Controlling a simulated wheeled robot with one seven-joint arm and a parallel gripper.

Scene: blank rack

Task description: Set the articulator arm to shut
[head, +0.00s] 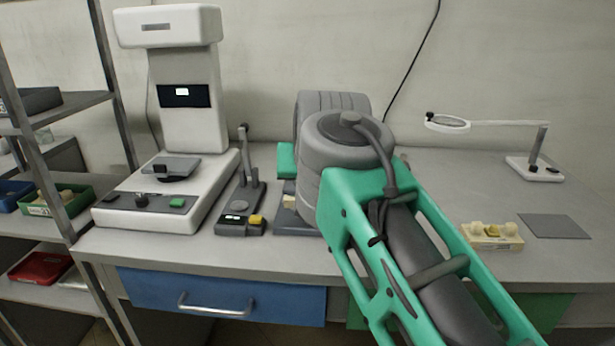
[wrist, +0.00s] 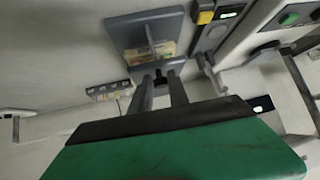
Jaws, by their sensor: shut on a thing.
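The articulator (head: 285,219) stands on the bench, mostly hidden behind my arm in the head view; a bit of its grey base and a cream cast show. In the wrist view the articulator (wrist: 120,34) shows its grey base plate, a thin upright bar and a cream-yellow cast. A dark grey bar, which looks like its arm, lies beside the cast at my fingertips. My gripper (wrist: 158,82) is shut on that part. The arm's exact angle is hard to tell, and the fingers are hidden in the head view.
Left of the articulator is a lever unit (head: 240,220) with a yellow button, then a large white machine (head: 185,90). To the right are a cream block of casts (head: 492,237), a grey mat (head: 553,226) and a magnifier stand (head: 535,168).

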